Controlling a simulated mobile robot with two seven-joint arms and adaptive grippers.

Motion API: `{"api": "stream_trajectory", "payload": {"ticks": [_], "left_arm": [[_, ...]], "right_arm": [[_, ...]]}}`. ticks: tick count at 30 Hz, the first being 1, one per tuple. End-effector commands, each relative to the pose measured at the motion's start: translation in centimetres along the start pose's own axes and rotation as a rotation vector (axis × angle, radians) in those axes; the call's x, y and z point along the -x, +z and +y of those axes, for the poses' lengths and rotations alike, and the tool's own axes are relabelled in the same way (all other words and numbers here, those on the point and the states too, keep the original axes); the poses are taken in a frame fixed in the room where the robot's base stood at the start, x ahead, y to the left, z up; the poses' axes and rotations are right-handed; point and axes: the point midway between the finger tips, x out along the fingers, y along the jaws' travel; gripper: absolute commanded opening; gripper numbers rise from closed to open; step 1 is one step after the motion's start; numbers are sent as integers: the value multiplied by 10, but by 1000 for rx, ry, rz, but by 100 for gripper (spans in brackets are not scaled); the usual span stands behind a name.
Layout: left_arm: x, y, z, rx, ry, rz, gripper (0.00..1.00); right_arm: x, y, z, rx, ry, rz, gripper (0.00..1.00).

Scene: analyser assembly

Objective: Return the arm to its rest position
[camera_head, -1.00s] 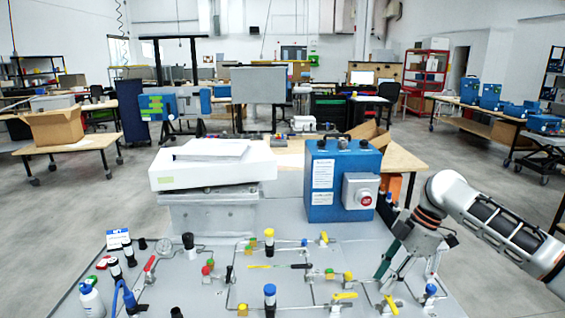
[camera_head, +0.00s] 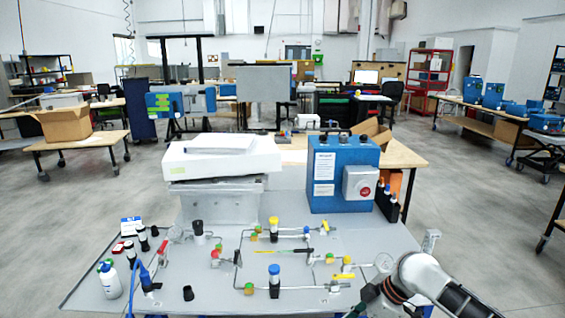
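My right arm (camera_head: 425,275) comes in from the lower right, white with dark bands. Its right gripper (camera_head: 362,306) is at the bottom edge of the picture, by the front right part of the grey panel (camera_head: 330,225). The gripper is dark and mostly cut off or hidden behind the wrist, so its opening and any held thing cannot be made out. My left arm and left gripper are not in view.
Behind stand a white analyser box (camera_head: 222,160) and a blue box (camera_head: 340,175). Open floor lies to the right.

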Motion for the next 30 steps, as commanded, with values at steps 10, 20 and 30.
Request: {"api": "stream_trajectory", "payload": {"ticks": [10, 20, 30], "left_arm": [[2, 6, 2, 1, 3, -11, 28], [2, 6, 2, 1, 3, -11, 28], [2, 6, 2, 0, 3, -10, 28]], "right_arm": [[-104, 15, -67, -291, 188, 170, 28], [-131, 68, -129, -561, 432, 283, 28], [-103, 148, -203, -719, 692, 299, 28]]}}
